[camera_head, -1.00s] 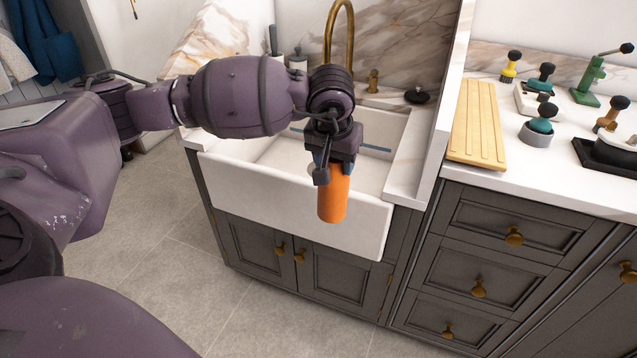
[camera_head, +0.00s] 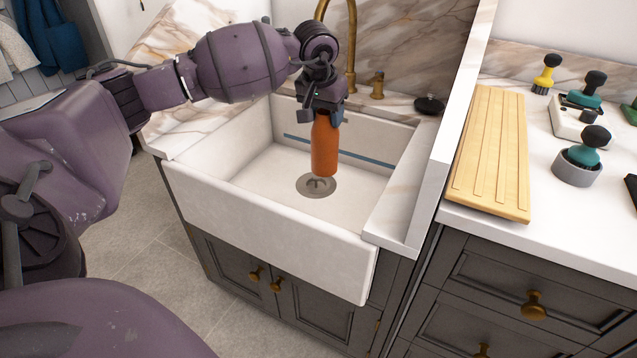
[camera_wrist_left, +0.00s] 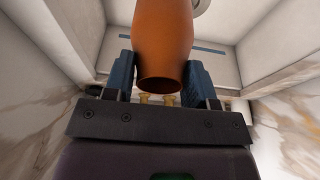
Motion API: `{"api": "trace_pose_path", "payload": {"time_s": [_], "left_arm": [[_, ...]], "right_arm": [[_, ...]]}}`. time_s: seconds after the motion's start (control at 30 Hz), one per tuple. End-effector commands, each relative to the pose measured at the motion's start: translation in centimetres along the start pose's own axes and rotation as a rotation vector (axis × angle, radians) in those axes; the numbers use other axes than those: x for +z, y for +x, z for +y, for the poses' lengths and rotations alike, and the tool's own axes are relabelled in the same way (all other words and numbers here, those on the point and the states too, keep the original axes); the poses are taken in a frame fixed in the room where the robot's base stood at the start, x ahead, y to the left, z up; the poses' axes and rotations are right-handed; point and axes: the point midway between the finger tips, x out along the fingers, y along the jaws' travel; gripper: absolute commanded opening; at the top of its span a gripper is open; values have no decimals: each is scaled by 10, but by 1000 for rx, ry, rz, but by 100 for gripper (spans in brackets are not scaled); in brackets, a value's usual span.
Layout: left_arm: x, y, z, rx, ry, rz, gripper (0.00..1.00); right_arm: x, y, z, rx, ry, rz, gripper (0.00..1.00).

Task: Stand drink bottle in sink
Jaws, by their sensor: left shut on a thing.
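An orange drink bottle (camera_head: 325,148) hangs upright below my left gripper (camera_head: 324,112), which is shut on its upper part. The bottle is over the white sink (camera_head: 268,230), inside its walls in the head view, above or near the round drain (camera_head: 316,186). I cannot tell whether its lower end touches the sink floor. In the left wrist view the bottle (camera_wrist_left: 163,45) sits between the two blue fingers of the gripper (camera_wrist_left: 160,85). My right gripper is not in view.
A brass tap (camera_head: 351,50) rises behind the sink. A dark round item (camera_head: 429,105) sits on the back ledge. A ribbed wooden board (camera_head: 488,150) and several brushes or tools stand on the right counter. The sink floor around the drain is bare.

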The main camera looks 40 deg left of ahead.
Motion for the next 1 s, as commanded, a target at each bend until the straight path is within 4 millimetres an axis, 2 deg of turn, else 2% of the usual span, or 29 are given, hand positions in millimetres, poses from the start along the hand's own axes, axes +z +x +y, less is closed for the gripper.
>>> {"api": "trace_pose_path", "payload": {"time_s": [0.17, 0.3, 0.7, 0.83, 1.0], "left_arm": [[6, 22, 0, -1, 0, 0, 14], [15, 52, 0, 0, -1, -4, 14], [38, 134, 0, 0, -1, -3, 14], [41, 149, 0, 0, -1, 1, 14], [42, 156, 0, 0, -1, 4, 14]], "right_arm": [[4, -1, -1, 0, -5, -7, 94], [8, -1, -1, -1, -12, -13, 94], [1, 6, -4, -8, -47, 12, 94], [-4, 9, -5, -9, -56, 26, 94], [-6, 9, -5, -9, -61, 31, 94]]}}
